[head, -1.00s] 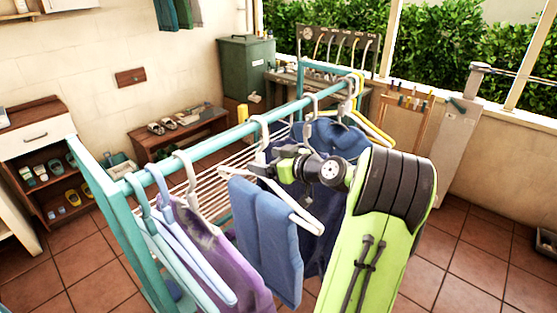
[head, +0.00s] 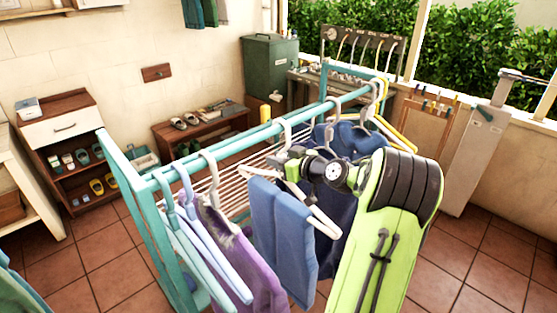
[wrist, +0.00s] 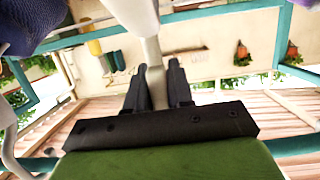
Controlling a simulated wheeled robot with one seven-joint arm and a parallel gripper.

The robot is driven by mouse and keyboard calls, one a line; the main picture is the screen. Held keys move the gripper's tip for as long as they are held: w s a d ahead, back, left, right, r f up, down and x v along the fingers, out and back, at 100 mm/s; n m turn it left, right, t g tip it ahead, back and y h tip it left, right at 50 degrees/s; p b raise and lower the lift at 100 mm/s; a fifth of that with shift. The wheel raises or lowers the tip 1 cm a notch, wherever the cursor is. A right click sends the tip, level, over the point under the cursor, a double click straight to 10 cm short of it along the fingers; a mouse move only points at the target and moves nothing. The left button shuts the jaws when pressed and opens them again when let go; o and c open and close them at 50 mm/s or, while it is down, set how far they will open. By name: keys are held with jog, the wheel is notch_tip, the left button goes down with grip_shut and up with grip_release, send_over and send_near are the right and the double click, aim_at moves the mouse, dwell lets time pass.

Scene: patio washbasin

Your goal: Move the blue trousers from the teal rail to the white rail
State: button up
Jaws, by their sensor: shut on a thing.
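The blue trousers (head: 283,230) hang folded over the bar of a white hanger (head: 325,222) in the head view. My gripper (head: 283,166) is at the neck of this hanger, just below the teal rail (head: 245,143). In the wrist view my gripper (wrist: 158,82) is shut on the pale hanger stem (wrist: 150,52). The hanger's hook is at the teal rail; I cannot tell whether it still rests on it. I cannot make out the white rail in either view.
A purple garment (head: 245,255) and pale blue hangers (head: 205,250) hang left of the trousers. A dark blue garment (head: 352,140) hangs close behind my gripper. A rack of white bars (head: 232,172) stands behind the rail. Tiled floor (head: 75,255) is open at left.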

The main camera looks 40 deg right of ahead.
grip_shut()
jog(key=shift+r, duration=0.15)
jog(key=shift+r+p, duration=0.55)
jog(key=shift+r, duration=0.9)
jog(key=shift+s+b, duration=0.35)
jog(key=s+b, duration=0.3)
jog(key=s, duration=0.6)
jog(key=shift+r, duration=0.45)
jog(key=shift+s+d, duration=0.1)
